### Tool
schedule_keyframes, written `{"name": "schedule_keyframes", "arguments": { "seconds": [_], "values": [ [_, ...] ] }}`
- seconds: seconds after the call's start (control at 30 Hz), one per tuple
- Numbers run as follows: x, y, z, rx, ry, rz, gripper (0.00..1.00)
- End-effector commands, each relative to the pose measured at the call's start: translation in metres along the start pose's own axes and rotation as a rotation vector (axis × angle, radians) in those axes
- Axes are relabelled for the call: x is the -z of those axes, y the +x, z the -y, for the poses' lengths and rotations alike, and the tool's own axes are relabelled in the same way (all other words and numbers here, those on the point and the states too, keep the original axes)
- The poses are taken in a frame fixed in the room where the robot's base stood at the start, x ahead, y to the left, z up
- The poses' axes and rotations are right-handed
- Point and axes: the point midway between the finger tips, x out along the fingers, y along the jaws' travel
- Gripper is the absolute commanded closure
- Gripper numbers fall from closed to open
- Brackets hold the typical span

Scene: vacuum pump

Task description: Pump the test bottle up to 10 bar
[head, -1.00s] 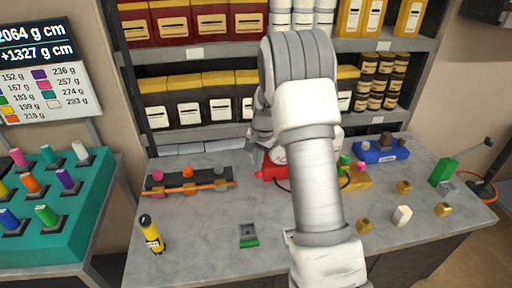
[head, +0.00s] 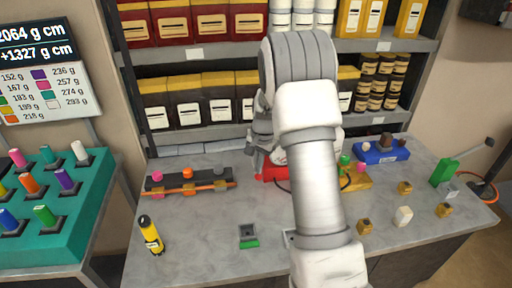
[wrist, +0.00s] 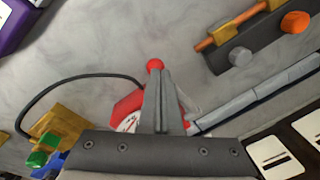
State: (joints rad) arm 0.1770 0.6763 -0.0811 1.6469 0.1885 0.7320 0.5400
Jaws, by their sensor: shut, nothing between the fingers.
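A red pump body (head: 272,173) with a white dial (head: 279,156) stands at the back middle of the bench, partly hidden by my arm in the head view. In the wrist view its red body (wrist: 127,107) lies behind my fingers, and a red ball knob (wrist: 155,65) shows just at the fingertips. My gripper (wrist: 160,75) is shut with nothing held, close to the knob; I cannot tell whether it touches. A black hose (wrist: 70,80) runs from the pump to a yellow block (wrist: 62,122). The dial reading is not legible.
A dark rack (head: 190,181) with an orange rod stands left of the pump. A blue tray (head: 381,153) and a green block (head: 443,171) are at right. Shelves (head: 200,145) close off the back.

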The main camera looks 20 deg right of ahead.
Motion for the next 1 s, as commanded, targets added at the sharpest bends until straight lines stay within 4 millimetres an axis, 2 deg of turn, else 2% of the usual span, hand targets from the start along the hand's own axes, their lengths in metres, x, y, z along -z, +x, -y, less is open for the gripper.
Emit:
{"name": "schedule_keyframes", "arguments": {
  "seconds": [0.33, 1.0],
  "values": [
    [0.001, -0.002, 0.001, 0.000, 0.000, 0.000, 1.00],
    [0.021, -0.030, 0.021, 0.000, 0.000, 0.000, 1.00]
  ]
}}
